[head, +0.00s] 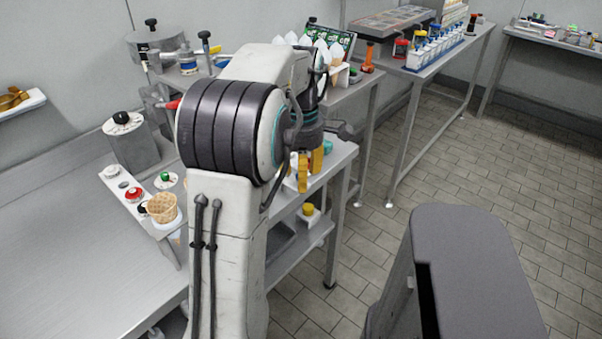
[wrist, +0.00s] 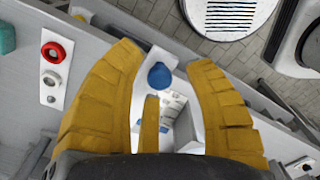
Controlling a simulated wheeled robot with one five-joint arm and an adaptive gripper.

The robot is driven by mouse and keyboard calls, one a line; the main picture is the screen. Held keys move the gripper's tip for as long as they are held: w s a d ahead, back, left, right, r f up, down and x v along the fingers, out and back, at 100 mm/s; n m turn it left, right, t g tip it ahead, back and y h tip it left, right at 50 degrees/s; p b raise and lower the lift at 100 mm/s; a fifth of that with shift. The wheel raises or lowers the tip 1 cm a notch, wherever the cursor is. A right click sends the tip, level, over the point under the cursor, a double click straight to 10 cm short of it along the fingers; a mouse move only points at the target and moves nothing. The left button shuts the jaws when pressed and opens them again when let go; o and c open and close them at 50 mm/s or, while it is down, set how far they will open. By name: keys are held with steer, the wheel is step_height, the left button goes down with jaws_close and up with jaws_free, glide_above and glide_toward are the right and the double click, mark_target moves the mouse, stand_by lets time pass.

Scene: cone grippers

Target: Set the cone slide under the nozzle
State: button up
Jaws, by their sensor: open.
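I cannot tell for sure which part is the cone slide or which is the nozzle. My gripper (head: 309,178) hangs with yellow fingers pointing down, right of my arm and well apart from the cone. In the wrist view my gripper (wrist: 162,56) is open, its fingers spread. A blue round knob (wrist: 159,76) and a white tray-like part (wrist: 180,132) show between and beyond the fingers. I see nothing held.
A red ring button (wrist: 53,52) is left of the fingers in the wrist view. The steel counter (head: 70,255) is clear at the left. A grey block-like thing (head: 475,270) stands at the lower right.

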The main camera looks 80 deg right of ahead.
steer(key=shift+c, duration=0.3)
jaws_close()
stand_by(0.3)
steer(key=w+d+p, duration=0.2)
steer(key=w+p, duration=0.1)
steer(key=w, duration=0.1)
steer(key=w+d+p, duration=0.3)
steer(key=w, duration=0.1)
steer(key=w+d+p, duration=0.2)
steer(key=w+p, duration=0.1)
steer(key=w, duration=0.1)
steer(key=shift+w+d+r+p, duration=0.15)
steer(key=shift+w+d+p, duration=0.15)
steer(key=shift+d, duration=0.05)
steer(key=shift+w+d+f+p, duration=0.25)
steer(key=shift+w+d+p, duration=0.15)
steer(key=shift+w, duration=0.25)
steer(key=shift+o, duration=0.3)
jaws_free()
steer(key=shift+r, duration=0.1)
steer(key=shift+d, duration=0.1)
